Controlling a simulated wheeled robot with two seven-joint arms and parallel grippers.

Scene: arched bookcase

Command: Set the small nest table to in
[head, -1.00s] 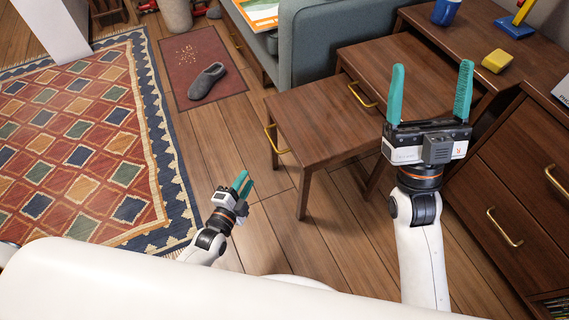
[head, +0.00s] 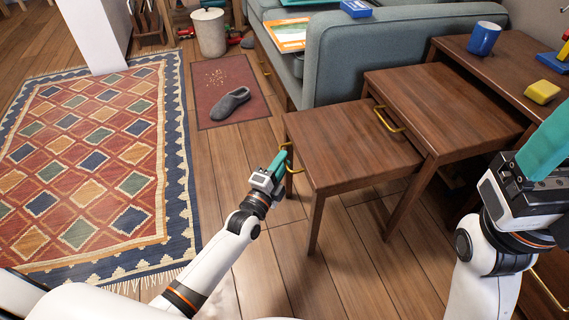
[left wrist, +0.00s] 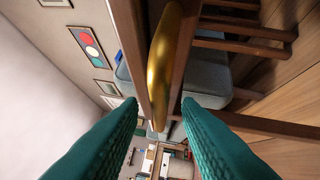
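The small nest table (head: 345,152), brown wood, stands pulled out to the left of the middle nest table (head: 445,108). Its right edge meets the middle table's side. Its gold handle (head: 288,158) is on the left edge, and it also shows in the left wrist view (left wrist: 165,65). My left gripper (head: 279,160) is at this handle. In the left wrist view its teal fingers (left wrist: 159,106) are apart, one on each side of the handle; contact does not show. My right gripper (head: 548,140) is at the right edge, partly cut off, with one finger visible, away from the small table.
The largest table (head: 500,62) carries a blue mug (head: 483,38) and a yellow block (head: 542,92). A grey sofa (head: 385,50) stands behind the tables. A slipper (head: 230,103) lies on a red mat (head: 222,75). Floor left of the small table is clear up to the patterned rug (head: 95,150).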

